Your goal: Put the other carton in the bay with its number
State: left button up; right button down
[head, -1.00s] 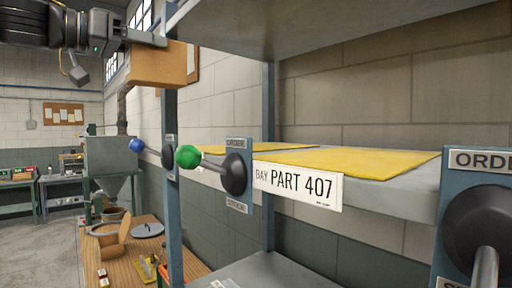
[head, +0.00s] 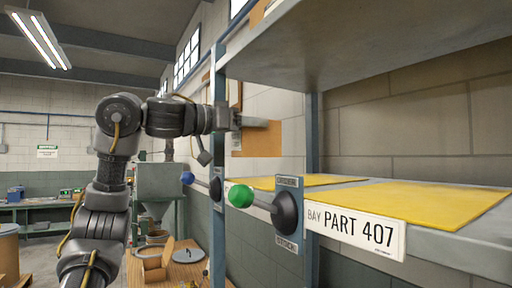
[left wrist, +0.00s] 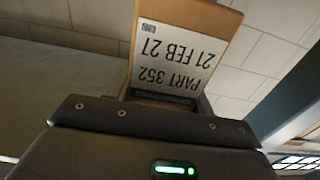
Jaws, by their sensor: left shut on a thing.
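My left gripper (head: 268,124) is shut on a brown carton (head: 258,142), which it holds up in the air near the shelf's far-left upright. In the left wrist view the carton (left wrist: 215,22) has a white label (left wrist: 180,58), upside down, reading PART 352, 21 FEB 27. The near bay has a yellow mat (head: 420,205) and a front label (head: 355,226) reading BAY PART 407. A second yellow mat (head: 300,182) lies farther along the shelf, lower in the picture than the carton. I cannot tell whether the carton is over it. My right gripper is out of view.
A lever with a green knob (head: 241,196) sticks out from the shelf front, and one with a blue knob (head: 187,178) stands farther off. An upper shelf board (head: 390,45) hangs above. A bench (head: 185,268) with an open box (head: 155,265) stands below left.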

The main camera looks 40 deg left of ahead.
aim_at(257, 148)
pick_arm(q)
jog(key=shift+w+d+f, duration=0.1)
jog(key=shift+w+f, duration=0.55)
jog(key=shift+w+d+f+p, duration=0.1)
jog(key=shift+d+f+p, duration=0.05)
jog(key=shift+f+p, duration=0.15)
notch_tip(257, 148, down, 3)
jog(key=shift+w+r+p, duration=0.15)
jog(key=shift+p, duration=0.5)
jog(key=shift+f, duration=0.25)
jog(key=shift+d+f+b, duration=0.15)
jog(key=shift+f+b, duration=0.05)
jog(key=shift+b, duration=0.1)
jog(key=o, duration=1.4)
